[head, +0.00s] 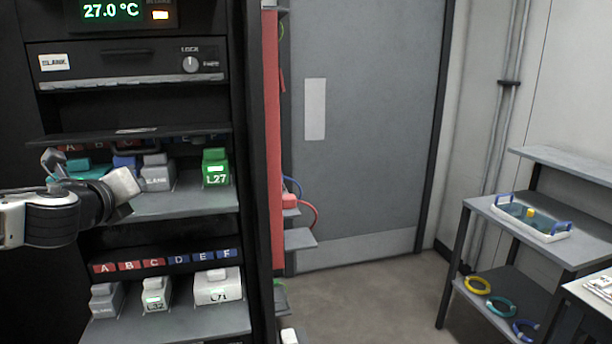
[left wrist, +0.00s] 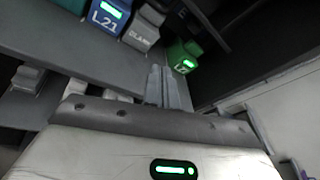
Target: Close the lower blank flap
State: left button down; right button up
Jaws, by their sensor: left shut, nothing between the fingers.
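A dark flap (head: 135,133) with a small pale label juts out nearly level from the black cabinet, above the upper shelf. Another front panel (head: 130,65), marked BLANK and with a lock knob, is higher up and flush with the cabinet. My left gripper (head: 122,185) is in front of the upper shelf, below the jutting flap, beside a grey BLANK module (head: 157,172). In the left wrist view its two fingers (left wrist: 165,85) are together and empty. I cannot tell whether it touches anything. My right gripper is not in view.
The upper shelf also holds the green L27 module (head: 216,168) and a blue module, L21 (left wrist: 105,15). The lower shelf (head: 185,322) holds several pale modules. A red upright (head: 273,150) edges the cabinet's right. Open floor (head: 375,290) lies before a grey door.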

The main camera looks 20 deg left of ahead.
pick_arm(q)
jog(key=s+d+f+n+g+h, duration=0.2)
jog(key=d+f+n, duration=0.3)
jog(key=d+f, duration=0.55)
jog(key=s+d+f+n+g+h, duration=0.25)
jog(key=d+f+n, duration=0.25)
jog(key=d+f, duration=0.55)
jog(key=s+d+f+n+g+h, duration=0.1)
jog(key=s+d+f+n+g, duration=0.25)
jog(key=s+f+n, duration=0.5)
jog(key=s+d+f+n+g+h, duration=0.1)
jog(key=s+d+f+n+g, duration=0.35)
jog(key=s, duration=0.65)
jog(key=w+d+f+t+h+b, duration=0.1)
jog(key=w+d+f+t+b, duration=0.2)
jog(key=f+t+b, duration=0.1)
jog(key=w+d+f+n+t+h+b, duration=0.1)
jog(key=w+d+f+t+h+b, duration=0.1)
jog(key=w+d+f+t+b, duration=0.2)
notch_tip(320, 180, down, 3)
jog(key=shift+r+b, duration=0.1)
jog(key=shift+b, duration=0.3)
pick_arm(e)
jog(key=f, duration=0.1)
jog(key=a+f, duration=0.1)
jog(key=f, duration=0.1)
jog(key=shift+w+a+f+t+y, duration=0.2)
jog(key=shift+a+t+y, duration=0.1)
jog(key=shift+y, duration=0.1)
